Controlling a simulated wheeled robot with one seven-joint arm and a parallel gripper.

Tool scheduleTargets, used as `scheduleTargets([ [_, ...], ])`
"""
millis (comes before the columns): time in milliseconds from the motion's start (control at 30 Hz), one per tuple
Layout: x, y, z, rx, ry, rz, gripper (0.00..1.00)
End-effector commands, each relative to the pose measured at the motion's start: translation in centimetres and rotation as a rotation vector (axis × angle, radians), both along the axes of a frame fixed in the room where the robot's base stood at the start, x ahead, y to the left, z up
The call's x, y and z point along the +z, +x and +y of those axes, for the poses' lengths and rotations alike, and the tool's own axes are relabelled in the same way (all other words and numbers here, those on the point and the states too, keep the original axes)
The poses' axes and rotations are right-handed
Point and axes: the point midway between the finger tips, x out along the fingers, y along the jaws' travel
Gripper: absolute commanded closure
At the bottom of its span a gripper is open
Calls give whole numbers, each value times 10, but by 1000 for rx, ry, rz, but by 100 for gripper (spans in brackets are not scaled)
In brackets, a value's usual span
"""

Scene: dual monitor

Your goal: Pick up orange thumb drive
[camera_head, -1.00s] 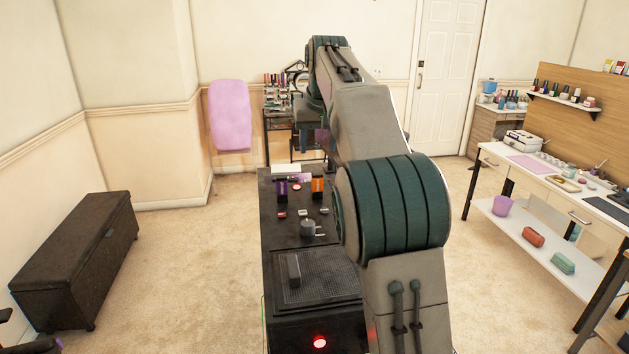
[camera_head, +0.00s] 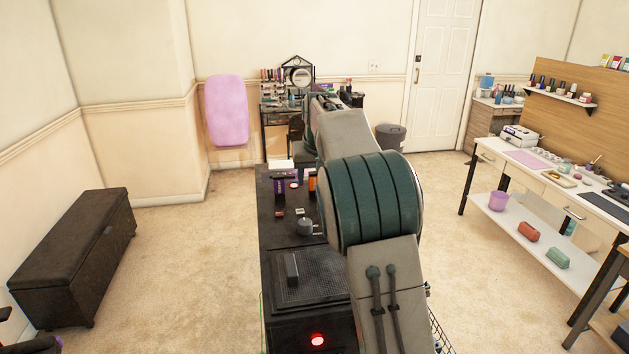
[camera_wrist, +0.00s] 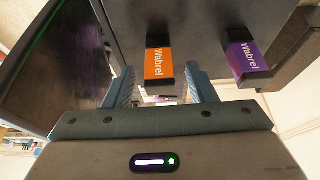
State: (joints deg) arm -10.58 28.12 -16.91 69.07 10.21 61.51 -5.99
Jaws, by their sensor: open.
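In the wrist view, an orange block (camera_wrist: 158,62) with white lettering and a black end is on a dark surface. It lies between and just beyond the fingertips of my gripper (camera_wrist: 160,76). The two fingers stand apart, one on each side, with nothing held. A similar purple block (camera_wrist: 244,54) lies to the right. In the head view, a purple piece (camera_head: 280,186) and a partly hidden orange piece (camera_head: 312,183) show on a dark top beside my arm; I cannot tell whether the orange one is a thumb drive. My arm hides the gripper there.
A dark panel (camera_wrist: 50,70) stands close on the left in the wrist view. In the head view, a white desk (camera_head: 535,177) is at the right, a dark bench (camera_head: 75,255) at the left and a cluttered table (camera_head: 275,107) at the back. Carpet (camera_head: 190,260) is open.

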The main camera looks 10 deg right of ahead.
Motion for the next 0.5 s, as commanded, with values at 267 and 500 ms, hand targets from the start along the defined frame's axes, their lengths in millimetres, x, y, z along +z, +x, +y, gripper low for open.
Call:
scheduleTargets([
  [267, 0, 0, 0, 0, 0, 0, 94],
  [500, 1, 0, 0, 0, 0, 0, 98],
])
